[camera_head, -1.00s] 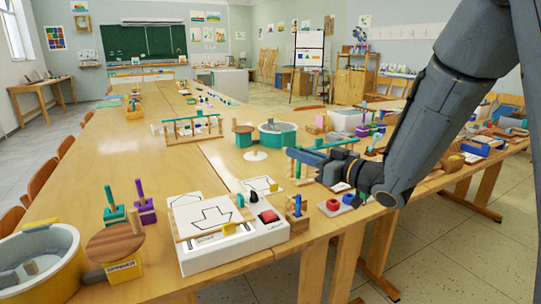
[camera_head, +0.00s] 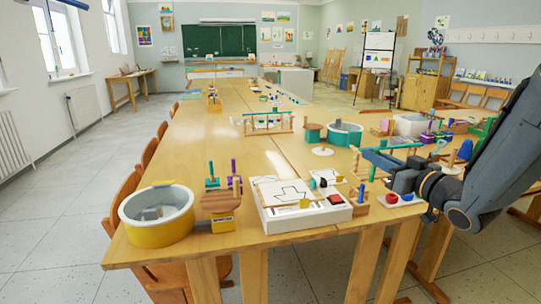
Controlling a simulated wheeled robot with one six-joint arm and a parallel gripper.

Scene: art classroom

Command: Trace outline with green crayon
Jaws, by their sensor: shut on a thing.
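A white sheet with a black arrow-shaped outline (camera_head: 284,192) lies on top of a low white box (camera_head: 300,219) near the table's front edge. My gripper (camera_head: 376,163) is to the right of the box and above the table. It is shut on a small upright green stick (camera_head: 373,173), which looks like the green crayon. The stick's tip is hard to make out, and it is apart from the sheet.
A yellow tub (camera_head: 157,228) and a round wooden stool-like piece (camera_head: 220,202) stand to the left. A blue peg block (camera_head: 360,197) and a tray with red and blue knobs (camera_head: 400,200) stand to the right.

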